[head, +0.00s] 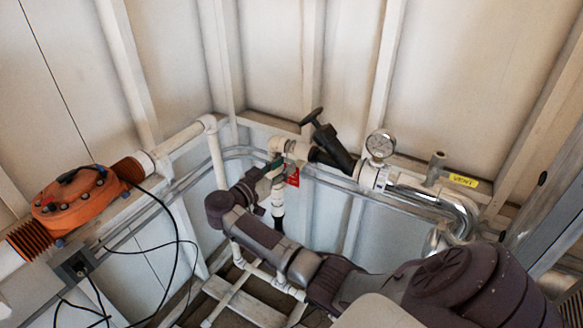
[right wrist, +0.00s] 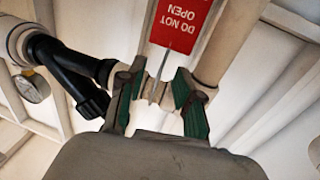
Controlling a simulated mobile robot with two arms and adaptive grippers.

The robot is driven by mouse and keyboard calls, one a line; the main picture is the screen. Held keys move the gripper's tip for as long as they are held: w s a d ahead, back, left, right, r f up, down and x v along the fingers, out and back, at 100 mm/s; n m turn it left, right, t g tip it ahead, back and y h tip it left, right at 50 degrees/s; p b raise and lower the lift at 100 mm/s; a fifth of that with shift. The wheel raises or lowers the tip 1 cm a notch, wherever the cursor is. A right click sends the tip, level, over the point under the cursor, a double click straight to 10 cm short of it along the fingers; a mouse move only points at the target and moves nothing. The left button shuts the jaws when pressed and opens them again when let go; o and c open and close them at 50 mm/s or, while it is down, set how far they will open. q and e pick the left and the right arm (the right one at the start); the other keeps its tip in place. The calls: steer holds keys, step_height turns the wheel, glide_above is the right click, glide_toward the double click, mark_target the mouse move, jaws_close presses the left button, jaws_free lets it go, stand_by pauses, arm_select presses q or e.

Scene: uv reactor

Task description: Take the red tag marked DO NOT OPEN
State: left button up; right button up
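The red tag (head: 293,178) hangs by the white pipework at the back corner in the head view. In the right wrist view the red tag (right wrist: 184,22) shows large at the top, its white DO NOT OPEN lettering upside down. My right gripper (head: 274,167) is right beside the tag. In the right wrist view its two green-padded fingers (right wrist: 160,82) stand apart, with a thin grey strip from the tag running down toward the gap. I see no firm grip on the tag. Its upper end is cut off by the frame. My left gripper is not in view.
A black-handled valve (head: 328,142) and a pressure gauge (head: 380,144) sit right of the tag. A yellow VENT label (head: 463,181) is farther right. An orange unit (head: 80,203) with black cables is at left. White pipes crowd the gripper.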

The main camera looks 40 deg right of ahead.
jaws_close()
steer(key=shift+r, duration=0.15)
